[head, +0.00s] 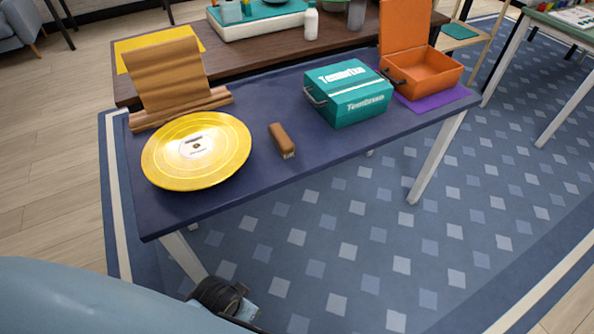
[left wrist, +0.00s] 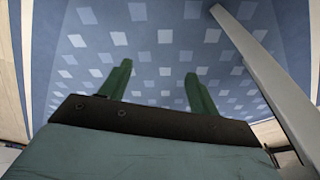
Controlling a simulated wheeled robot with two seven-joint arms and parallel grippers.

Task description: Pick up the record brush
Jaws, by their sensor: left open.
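The record brush (head: 282,140), a small brown block with a pale end, lies on the dark blue table (head: 225,196), just right of a gold record. My left arm comes in at the lower left of the head view, in front of and below the table edge, well away from the brush. My left gripper (left wrist: 158,72) shows in the left wrist view with two green fingers spread apart. Nothing is between them, and they face the patterned rug. The brush is not in the left wrist view. My right gripper is not in view.
The gold record (head: 222,160) lies left of the brush, before a brown wooden stand (head: 165,75). A teal box (head: 350,104) and an open orange case (head: 435,72) stand to the right. White table legs (head: 435,160) rise from the rug (head: 370,240). Table around the brush is clear.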

